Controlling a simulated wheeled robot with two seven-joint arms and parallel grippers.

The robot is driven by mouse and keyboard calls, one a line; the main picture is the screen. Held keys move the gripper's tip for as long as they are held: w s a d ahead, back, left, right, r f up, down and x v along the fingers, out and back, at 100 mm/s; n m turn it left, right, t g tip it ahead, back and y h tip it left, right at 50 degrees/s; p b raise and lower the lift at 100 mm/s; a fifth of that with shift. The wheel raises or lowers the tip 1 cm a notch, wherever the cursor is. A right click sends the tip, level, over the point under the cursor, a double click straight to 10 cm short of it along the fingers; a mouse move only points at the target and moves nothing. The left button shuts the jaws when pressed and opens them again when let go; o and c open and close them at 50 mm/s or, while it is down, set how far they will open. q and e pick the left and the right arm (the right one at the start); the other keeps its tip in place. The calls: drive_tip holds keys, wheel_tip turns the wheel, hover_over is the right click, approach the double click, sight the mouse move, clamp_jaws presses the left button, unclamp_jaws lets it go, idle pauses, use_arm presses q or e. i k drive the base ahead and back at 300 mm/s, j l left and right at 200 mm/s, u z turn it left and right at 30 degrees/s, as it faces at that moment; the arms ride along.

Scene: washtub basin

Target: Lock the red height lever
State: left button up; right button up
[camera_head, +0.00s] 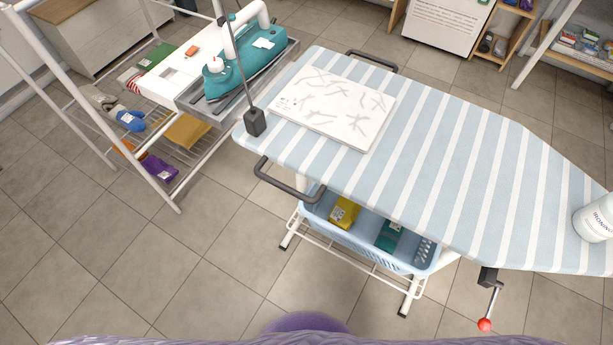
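The height lever (494,302) hangs below the front edge of the ironing board (480,190), at the lower right. It has a dark mount, a thin metal rod and a red ball knob (485,324). The rod points down and slightly left from the mount. Whether the lever is locked cannot be told from this view. Neither of my grippers is in view.
A rack (165,200) with a teal iron (240,65) stands at the left. A blue basket (350,237) sits on the shelf under the board. A white bottle (597,218) stands on the board's right end. Floor in front is clear.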

sight(484, 324)
drive_tip(key=z, duration=2.3)
